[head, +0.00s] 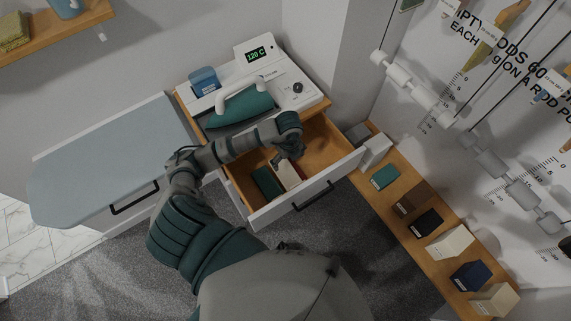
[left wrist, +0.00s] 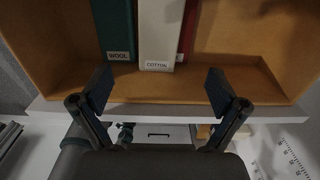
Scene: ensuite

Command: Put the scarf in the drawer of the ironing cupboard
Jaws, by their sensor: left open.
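The drawer (head: 285,209) of the white ironing cupboard is pulled open; its wooden inside also fills much of the left wrist view (left wrist: 238,74). In it stand a green block labelled WOOL (head: 266,182), a white block labelled COTTON (left wrist: 161,35) and a red block (left wrist: 187,35) partly hidden behind the white one. My left gripper (head: 288,158) is over the open drawer, open, with nothing between its fingers (left wrist: 160,92). I cannot make out a scarf in either view. My right gripper is not in view.
A green iron (head: 240,110) and a control panel reading 120 C (head: 257,53) are on the cupboard top. A blue-grey ironing board (head: 100,165) lies to the left. A wooden shelf (head: 405,228) with several small boxes runs along the right. Weights hang on the right wall.

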